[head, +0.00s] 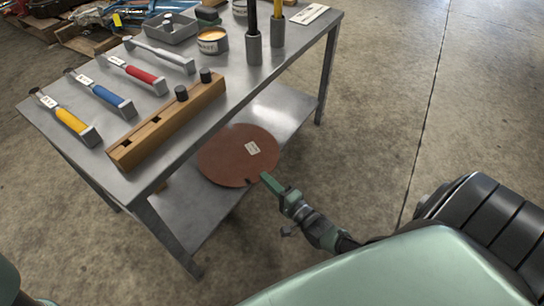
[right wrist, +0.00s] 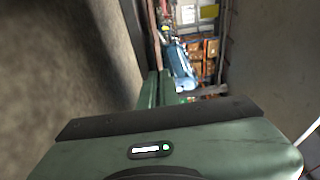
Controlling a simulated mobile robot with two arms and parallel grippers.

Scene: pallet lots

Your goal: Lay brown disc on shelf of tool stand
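The brown disc (head: 222,158) is a flat round plate with a small white label and a dark notch near its front edge. It lies roughly level over the lower shelf (head: 190,215) of the metal tool stand (head: 130,172), just beside the tabletop's edge. I cannot tell whether it rests on the shelf. My right gripper (head: 267,179) is at the disc's near right edge, its fingers close together on the rim. In the right wrist view the fingers (right wrist: 157,90) point away, with a thin brown strip (right wrist: 153,35) ahead between them. My left gripper is out of view.
The tabletop holds yellow, blue and red-handled tools (head: 138,74), a wooden block (head: 165,125), an open tin (head: 212,40) and dark cups (head: 254,48). A stand leg (head: 328,75) is at the right. The concrete floor (head: 385,130) to the right is clear.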

